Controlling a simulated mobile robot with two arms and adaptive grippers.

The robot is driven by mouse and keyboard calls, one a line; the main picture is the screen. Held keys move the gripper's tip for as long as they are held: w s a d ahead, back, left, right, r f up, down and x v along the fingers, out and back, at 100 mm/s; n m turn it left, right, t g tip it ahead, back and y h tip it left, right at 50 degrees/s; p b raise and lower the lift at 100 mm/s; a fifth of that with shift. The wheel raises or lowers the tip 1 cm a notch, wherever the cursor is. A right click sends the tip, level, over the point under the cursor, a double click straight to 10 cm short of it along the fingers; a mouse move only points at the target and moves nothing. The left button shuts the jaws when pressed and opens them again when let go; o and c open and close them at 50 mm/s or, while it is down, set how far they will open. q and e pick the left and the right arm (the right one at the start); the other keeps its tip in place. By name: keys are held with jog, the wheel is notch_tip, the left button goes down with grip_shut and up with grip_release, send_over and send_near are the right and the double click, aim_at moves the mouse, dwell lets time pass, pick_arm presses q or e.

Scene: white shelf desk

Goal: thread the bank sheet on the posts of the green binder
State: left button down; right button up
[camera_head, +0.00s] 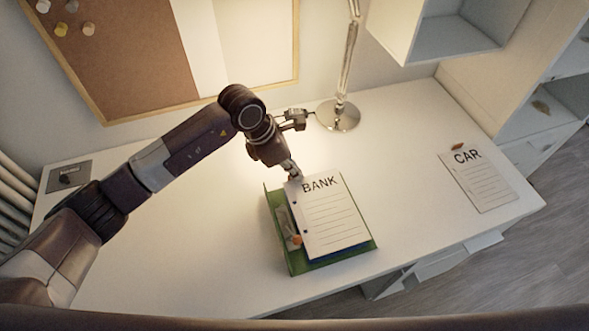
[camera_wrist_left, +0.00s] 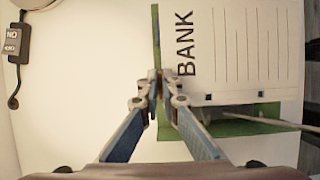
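The green binder (camera_head: 376,244) lies open on the white desk, with a blue edge showing under the sheet at its front. The white bank sheet (camera_head: 335,215) lies over the binder, slightly askew, with its holes along the left edge. In the left wrist view, two dark holes show in the sheet (camera_wrist_left: 260,50), beside the green binder (camera_wrist_left: 235,128) and its pale metal rod. My left gripper (camera_head: 293,174) is at the sheet's top left; its fingertips (camera_wrist_left: 163,80) are closed together at the sheet's top edge. Whether the posts pass through the holes is not clear. My right gripper is out of view.
A car sheet (camera_head: 478,180) lies at the desk's right, a small reddish object at its top. A lamp base (camera_head: 338,115) stands behind the binder. The desk between binder and car sheet is clear.

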pick_arm(q)
jog(key=shift+f+b, duration=0.35)
jog(key=shift+b, duration=0.15)
dwell(1.1)
jog(key=shift+f+b, duration=1.05)
jog(key=shift+f, duration=0.2)
dwell(0.8)
jog(key=c, duration=2.1)
grip_release()
jog(key=v, duration=1.2)
